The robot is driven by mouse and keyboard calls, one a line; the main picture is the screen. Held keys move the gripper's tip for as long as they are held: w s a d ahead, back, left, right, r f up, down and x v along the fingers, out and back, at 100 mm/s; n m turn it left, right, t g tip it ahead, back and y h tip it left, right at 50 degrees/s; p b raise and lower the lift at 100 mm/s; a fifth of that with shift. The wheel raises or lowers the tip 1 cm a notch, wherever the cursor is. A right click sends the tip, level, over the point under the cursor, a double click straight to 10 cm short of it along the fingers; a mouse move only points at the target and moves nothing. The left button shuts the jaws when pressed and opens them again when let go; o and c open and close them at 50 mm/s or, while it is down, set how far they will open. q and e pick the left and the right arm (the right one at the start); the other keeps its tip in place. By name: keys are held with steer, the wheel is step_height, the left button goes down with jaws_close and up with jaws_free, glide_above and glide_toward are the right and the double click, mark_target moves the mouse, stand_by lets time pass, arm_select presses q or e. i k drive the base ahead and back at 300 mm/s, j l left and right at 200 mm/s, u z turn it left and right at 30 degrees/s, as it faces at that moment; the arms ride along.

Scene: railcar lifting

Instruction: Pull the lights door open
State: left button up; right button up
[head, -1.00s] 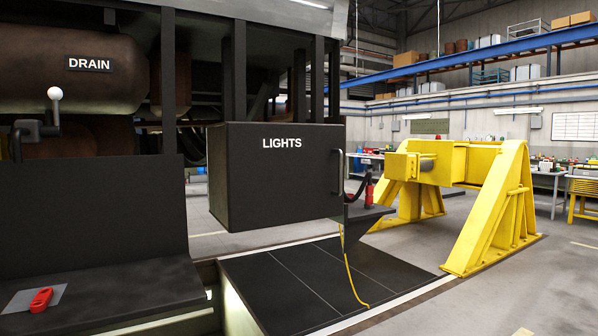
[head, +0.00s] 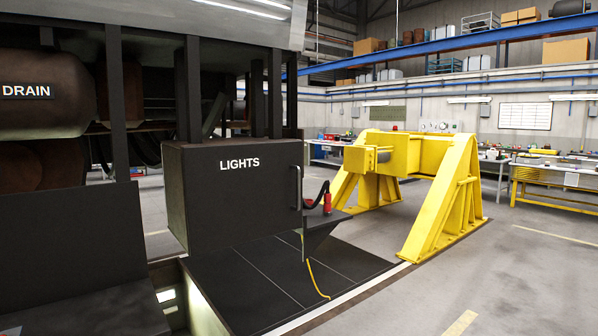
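The lights door (head: 225,205) is the dark front face of a box under the railcar, marked LIGHTS in white. It looks shut, flush with the box. Its upright bar handle (head: 297,188) is at the door's right edge. Neither of my grippers shows in the head view, and nothing touches the handle.
A yellow lifting stand (head: 440,190) stands to the right of the box. A small shelf (head: 325,222) with a red device (head: 327,203) is just behind the handle, with a yellow cable (head: 318,282) hanging below. Dark floor plates (head: 250,275) lie under the box. Open floor is at the right.

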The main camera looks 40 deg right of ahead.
mark_target(237, 194)
steer(key=i+l, duration=0.15)
steer(key=l, duration=0.25)
steer(key=i+l+z, duration=0.15)
steer(key=l, duration=0.25)
steer(key=i+l, duration=0.1)
steer(key=l, duration=0.3)
steer(key=i+l+z, duration=0.1)
steer(key=l, duration=0.3)
steer(key=i, duration=0.05)
